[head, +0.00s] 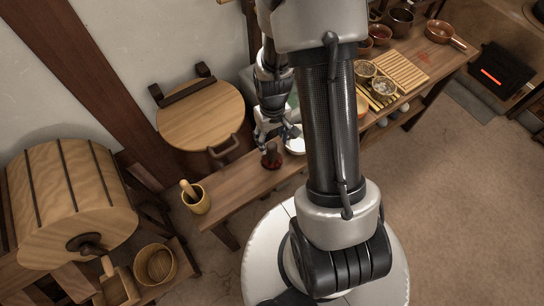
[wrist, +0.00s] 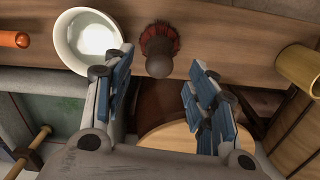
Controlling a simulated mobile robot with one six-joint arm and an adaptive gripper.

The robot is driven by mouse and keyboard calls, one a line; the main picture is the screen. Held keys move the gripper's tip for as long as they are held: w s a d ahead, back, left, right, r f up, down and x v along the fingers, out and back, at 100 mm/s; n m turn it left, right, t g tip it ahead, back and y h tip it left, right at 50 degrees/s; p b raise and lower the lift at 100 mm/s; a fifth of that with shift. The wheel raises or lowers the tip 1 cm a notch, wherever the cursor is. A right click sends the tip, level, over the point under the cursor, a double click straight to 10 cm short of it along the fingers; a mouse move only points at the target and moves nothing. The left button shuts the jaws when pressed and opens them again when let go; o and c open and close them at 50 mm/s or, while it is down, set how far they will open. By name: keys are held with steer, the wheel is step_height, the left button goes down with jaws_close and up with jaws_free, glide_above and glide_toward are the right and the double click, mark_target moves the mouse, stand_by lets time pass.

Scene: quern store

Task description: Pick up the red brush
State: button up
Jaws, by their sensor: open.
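The red brush (head: 271,157) stands on the wooden bench with its dark red bristles down and its dark rounded handle up. In the wrist view the brush (wrist: 160,50) is at the top middle, just beyond the gap between my fingertips. My gripper (wrist: 160,78) is open and empty, with one finger on each side of that gap. In the head view my gripper (head: 276,140) is just above the brush, and my arm hides part of the bench behind it. No contact with the brush is visible.
A white bowl (wrist: 91,38) stands close left of the brush in the wrist view. A wooden mug (wrist: 300,68) stands at right, and an orange-handled thing (wrist: 14,39) lies at far left. In the head view, a wooden mortar (head: 196,198) stands near the bench's left end.

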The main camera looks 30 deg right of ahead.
mark_target(272, 145)
steer(key=f+b, duration=0.2)
steer(key=f, duration=0.3)
steer(key=shift+w, duration=0.2)
steer(key=shift+r, duration=0.1)
jaws_close()
stand_by(0.3)
